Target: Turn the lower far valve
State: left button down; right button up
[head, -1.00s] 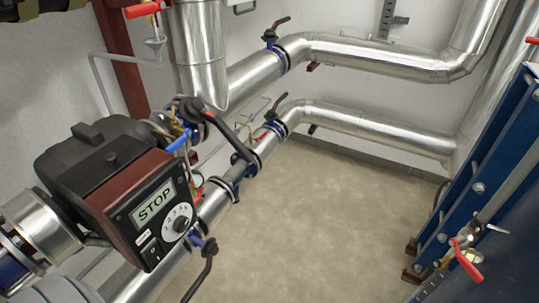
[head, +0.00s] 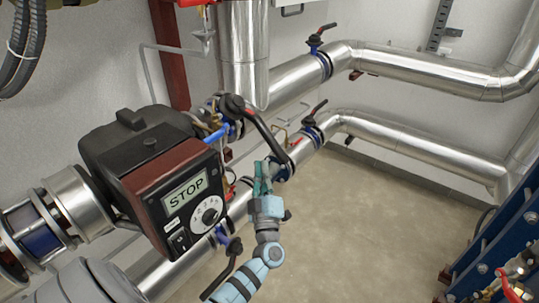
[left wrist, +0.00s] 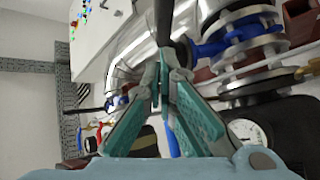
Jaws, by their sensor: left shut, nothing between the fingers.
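The lower pipe's far valve (head: 309,122) has a blue body and a black lever with a red tip, tilted up to the right. It sits on the lower silver pipe (head: 385,140), before the bend. My left gripper (head: 262,172) is shut and empty, in front of the lower pipe. It is nearer to me than the far valve and appears apart from it. A long black lever (head: 268,135) of a nearer valve comes down close to its fingertips; touching cannot be told. In the left wrist view, the shut fingertips (left wrist: 164,68) have a dark bar just beyond them. My right gripper is out of view.
A pump with a STOP display (head: 186,190) stands left of my gripper. Another black-handled valve (head: 230,255) is below it. The upper pipe's far valve (head: 317,42) is higher up. Blue plates (head: 510,240) stand at right. The floor (head: 370,220) between is clear.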

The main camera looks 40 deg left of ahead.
pick_arm(q)
jog(key=b, duration=0.2)
send_near(269, 139)
jog(key=x, duration=0.4)
jog(key=shift+w+a, duration=0.2)
jog(key=shift+a, duration=0.05)
jog(key=shift+r, duration=0.1)
